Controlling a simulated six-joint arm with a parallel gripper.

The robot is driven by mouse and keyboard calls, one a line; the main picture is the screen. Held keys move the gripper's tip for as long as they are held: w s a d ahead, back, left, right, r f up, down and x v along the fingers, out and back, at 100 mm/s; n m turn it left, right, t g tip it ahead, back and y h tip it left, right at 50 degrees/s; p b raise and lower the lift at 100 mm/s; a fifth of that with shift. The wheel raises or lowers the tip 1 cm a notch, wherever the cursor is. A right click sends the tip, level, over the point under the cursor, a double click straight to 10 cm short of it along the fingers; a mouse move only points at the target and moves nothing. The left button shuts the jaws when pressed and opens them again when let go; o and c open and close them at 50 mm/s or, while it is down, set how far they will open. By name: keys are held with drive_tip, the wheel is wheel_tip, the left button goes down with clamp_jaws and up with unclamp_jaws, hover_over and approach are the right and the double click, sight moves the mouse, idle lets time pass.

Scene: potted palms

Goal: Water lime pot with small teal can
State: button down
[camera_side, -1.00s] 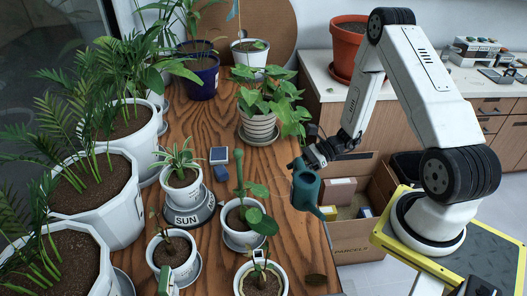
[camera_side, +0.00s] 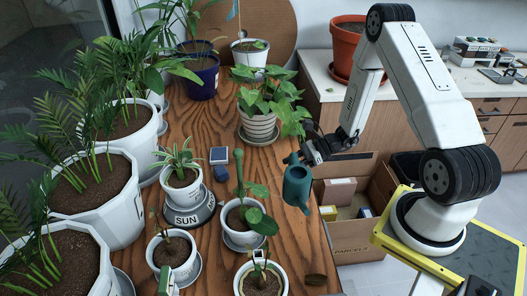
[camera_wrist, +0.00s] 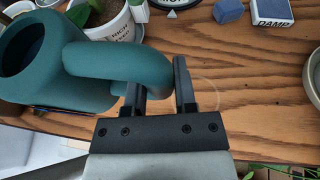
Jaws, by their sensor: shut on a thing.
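The small teal can (camera_side: 297,187) hangs from my gripper (camera_side: 308,155), a little tilted, beside the table's right edge. In the wrist view my gripper (camera_wrist: 160,90) is shut on the handle of the teal can (camera_wrist: 75,75), with the can's dark opening at the left. I cannot read which pot is the lime one. A white pot at the front (camera_side: 243,284) has a yellow-green band inside its rim and a small tag. Another white pot (camera_side: 236,238) with a leafy stem stands behind it, left of the can.
Several potted plants crowd the wooden table (camera_side: 218,130), including large palms (camera_side: 105,205) at the left. A blue block (camera_side: 219,174) and a small box (camera_side: 219,155) lie mid-table. A cardboard box (camera_side: 355,237) stands beyond the table's right edge.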

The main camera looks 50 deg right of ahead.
drive_tip(key=w+d+r+m+t+h, duration=0.1)
drive_tip(key=w+r+m+t+h, duration=0.2)
drive_tip(key=w+m+t+h, duration=0.1)
drive_tip(key=shift+w+d+m, duration=0.25)
drive_tip(key=shift+w+m, duration=0.25)
drive_tip(key=shift+w, duration=0.25)
drive_tip(key=shift+f, duration=0.15)
drive_tip(key=shift+n+h, duration=0.7)
drive_tip(key=shift+n, duration=0.2)
drive_tip(key=shift+w+d+f, duration=0.1)
drive_tip(key=shift+d+f, duration=0.1)
drive_tip(key=shift+f, duration=0.85)
drive_tip(key=shift+w+d+f, duration=0.1)
drive_tip(key=shift+d+f, duration=0.05)
drive_tip(key=shift+f, duration=0.9)
drive_tip(key=shift+r, duration=0.45)
